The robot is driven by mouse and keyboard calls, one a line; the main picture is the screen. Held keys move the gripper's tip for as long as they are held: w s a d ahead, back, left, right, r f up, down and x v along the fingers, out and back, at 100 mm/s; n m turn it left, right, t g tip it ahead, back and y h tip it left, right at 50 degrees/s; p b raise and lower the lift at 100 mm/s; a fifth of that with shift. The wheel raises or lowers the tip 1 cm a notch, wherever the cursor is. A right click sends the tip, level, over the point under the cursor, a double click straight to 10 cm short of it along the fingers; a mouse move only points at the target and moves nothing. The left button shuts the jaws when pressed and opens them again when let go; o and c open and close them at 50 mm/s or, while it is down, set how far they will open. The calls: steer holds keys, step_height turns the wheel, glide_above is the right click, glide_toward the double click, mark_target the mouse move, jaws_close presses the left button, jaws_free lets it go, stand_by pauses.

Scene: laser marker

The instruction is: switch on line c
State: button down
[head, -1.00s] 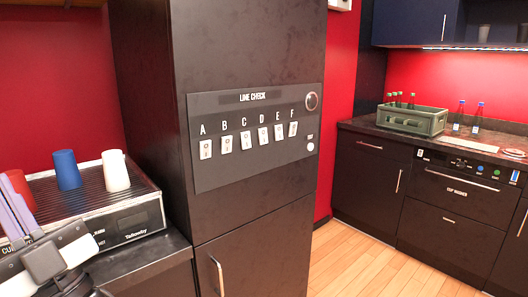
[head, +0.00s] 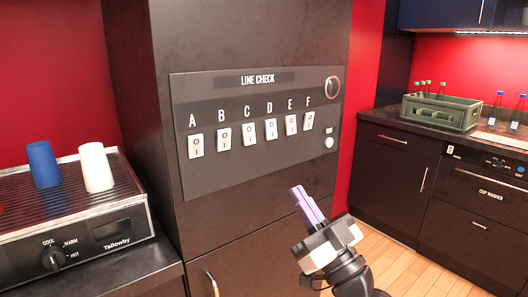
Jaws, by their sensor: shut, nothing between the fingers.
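The dark LINE CHECK panel (head: 225,181) is on the front of a tall black cabinet. It carries a row of white switches lettered A to F. The line C switch (head: 248,134) is third from the left, under its letter; its rocker position is too small to tell. My gripper (head: 297,190) has purple fingers, shut and empty. It shows below the panel's lower right part, pointing up and left. It is apart from the switches and hides none of them.
The B switch (head: 223,139) and D switch (head: 271,129) are close on either side of C. A round dial (head: 333,88) and white button (head: 329,142) are at the panel's right. A cup warmer (head: 122,228) with cups stands left. Floor shows at right.

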mark_target(251, 138)
steer(key=p+x, duration=0.2)
steer(key=x, duration=0.2)
steer(key=f+p+x, duration=0.1)
steer(key=p+x, duration=0.1)
steer(key=x, duration=0.2)
steer(key=p+x, duration=0.2)
steer(key=x, duration=0.2)
steer(key=shift+w+a+f, duration=0.2)
steer(key=shift+w+a, duration=0.25)
steer(key=shift+w, duration=0.05)
steer(key=shift+w+a+f, duration=0.2)
steer(key=shift+w+a, duration=0.1)
steer(key=shift+w, duration=0.1)
steer(key=shift+f, duration=0.1)
